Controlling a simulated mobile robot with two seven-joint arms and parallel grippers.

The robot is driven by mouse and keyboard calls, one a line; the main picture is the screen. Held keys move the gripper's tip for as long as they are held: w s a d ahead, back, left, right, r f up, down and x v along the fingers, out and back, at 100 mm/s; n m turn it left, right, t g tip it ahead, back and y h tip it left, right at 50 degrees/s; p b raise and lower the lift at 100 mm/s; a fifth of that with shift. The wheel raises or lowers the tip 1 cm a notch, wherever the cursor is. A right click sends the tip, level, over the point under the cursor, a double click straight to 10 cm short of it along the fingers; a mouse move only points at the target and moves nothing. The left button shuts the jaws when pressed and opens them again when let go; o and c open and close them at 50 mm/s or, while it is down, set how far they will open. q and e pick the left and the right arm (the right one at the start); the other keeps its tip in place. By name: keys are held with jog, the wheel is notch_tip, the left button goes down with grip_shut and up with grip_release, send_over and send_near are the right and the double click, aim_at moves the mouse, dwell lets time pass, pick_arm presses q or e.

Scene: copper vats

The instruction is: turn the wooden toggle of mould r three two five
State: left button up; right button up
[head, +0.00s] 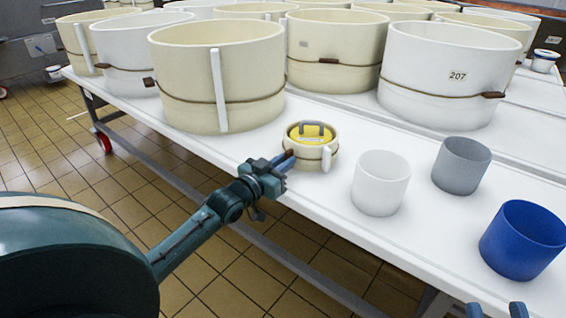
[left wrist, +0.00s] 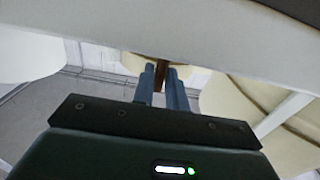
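A small cream mould (head: 303,158) with a cord around it and a yellow top (head: 311,133) stands near the table's front edge. I cannot read a number on it. My left gripper (head: 287,160) is at its left side. In the left wrist view, the brown wooden toggle (left wrist: 161,76) fills the narrow gap between my left fingers (left wrist: 161,88), which look closed on it. The mould itself is partly hidden there. My right gripper (head: 496,310) shows only as two separated blue fingertips at the bottom edge, empty.
A white cup (head: 381,183), a grey cup (head: 461,165) and a blue cup (head: 522,240) stand to the right on the white table (head: 330,215). Large cream and white moulds stand behind, including a white one marked 207 (head: 440,85). The tiled floor (head: 100,180) lies in front.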

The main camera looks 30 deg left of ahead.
pick_arm(q)
grip_shut()
